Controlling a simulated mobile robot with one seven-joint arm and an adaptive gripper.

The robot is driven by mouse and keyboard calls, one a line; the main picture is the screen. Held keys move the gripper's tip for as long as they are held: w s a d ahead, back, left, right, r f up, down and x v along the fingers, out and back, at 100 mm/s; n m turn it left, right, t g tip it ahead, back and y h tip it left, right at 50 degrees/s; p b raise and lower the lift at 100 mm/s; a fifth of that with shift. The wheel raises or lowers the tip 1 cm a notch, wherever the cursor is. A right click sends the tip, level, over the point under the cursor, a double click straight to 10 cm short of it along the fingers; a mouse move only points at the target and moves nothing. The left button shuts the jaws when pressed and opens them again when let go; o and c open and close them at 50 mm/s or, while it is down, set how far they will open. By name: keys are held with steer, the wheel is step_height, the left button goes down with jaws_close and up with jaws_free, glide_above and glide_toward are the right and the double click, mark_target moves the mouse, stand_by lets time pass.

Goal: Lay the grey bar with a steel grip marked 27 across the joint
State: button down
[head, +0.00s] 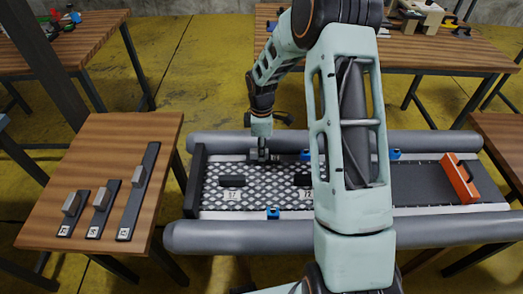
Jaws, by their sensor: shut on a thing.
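My gripper (262,153) points down at the far side of the boat's patterned floor, shut on a small dark piece that it mostly hides. I cannot tell whether that piece is a bar or read any mark on it. On the left table lie three dark grey bars with steel grips: a short one (68,221), another short one (98,218) and a long one (136,200). Each has a small white label at its near end, too small to read surely. Two black handles (231,181) (300,180) with white labels lie on the floor panels. The joint cannot be clearly made out; my arm hides part of the floor.
The boat's grey tubes (240,238) run along both sides. Blue clamps (273,213) sit at the floor's edges. An orange block (459,180) stands at the right end. The left table (95,165) has free room at the back. More tables stand behind.

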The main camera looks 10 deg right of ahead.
steer(key=c, duration=1.7)
jaws_free()
steer(key=shift+c, duration=0.2)
